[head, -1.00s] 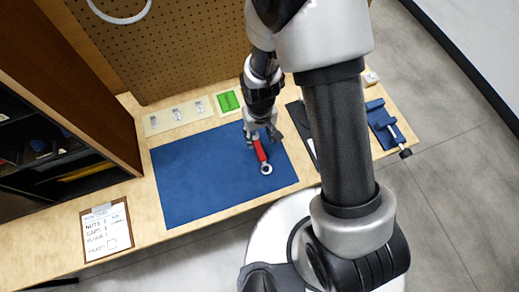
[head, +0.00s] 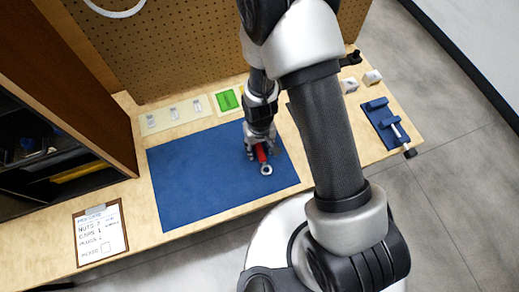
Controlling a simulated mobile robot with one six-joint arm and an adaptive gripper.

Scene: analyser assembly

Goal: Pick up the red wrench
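The red wrench (head: 262,156) lies at the right part of the blue mat (head: 200,185), with its grey ring end (head: 266,170) toward the front edge. My gripper (head: 260,154) is over the handle, pointing down, with a finger on each side of it. The fingers look spread apart. The gripper hides the far part of the wrench. I cannot tell whether the fingers touch it.
A clipboard (head: 101,234) lies at the left front. A green tray (head: 228,100) and pale switch plates (head: 174,114) line the back by the pegboard (head: 165,50). A blue clamp fixture (head: 385,120) stands at the right. A dark shelf (head: 45,150) is at the left.

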